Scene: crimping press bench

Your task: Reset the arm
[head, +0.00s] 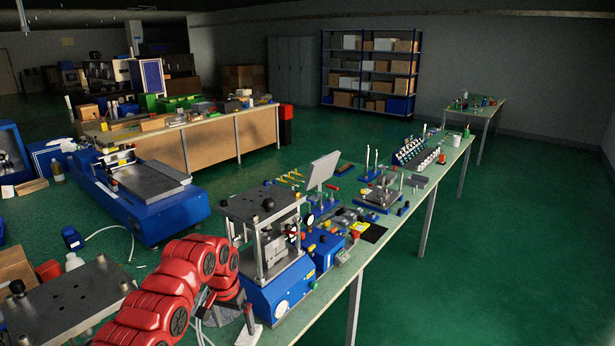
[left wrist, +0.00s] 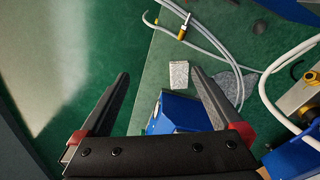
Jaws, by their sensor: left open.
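My left arm (head: 195,268), red and jointed, reaches in at the lower left of the head view, beside the crimping press (head: 268,245) on its blue base. My left gripper (head: 208,305) is small and partly hidden by the arm there. In the left wrist view its two dark fingers (left wrist: 160,78) are spread apart with nothing between them. A blue block (left wrist: 174,112) shows beyond and below the fingers, and a pale speckled square (left wrist: 179,75) lies beyond their tips. My right gripper is not in view.
The long bench (head: 335,292) holds the press, blue control boxes and several tools. A blue machine (head: 150,210) stands to the left. White hoses (left wrist: 225,45) and a yellow-handled tool (left wrist: 183,28) show near the gripper. The green floor (head: 490,260) at right is clear.

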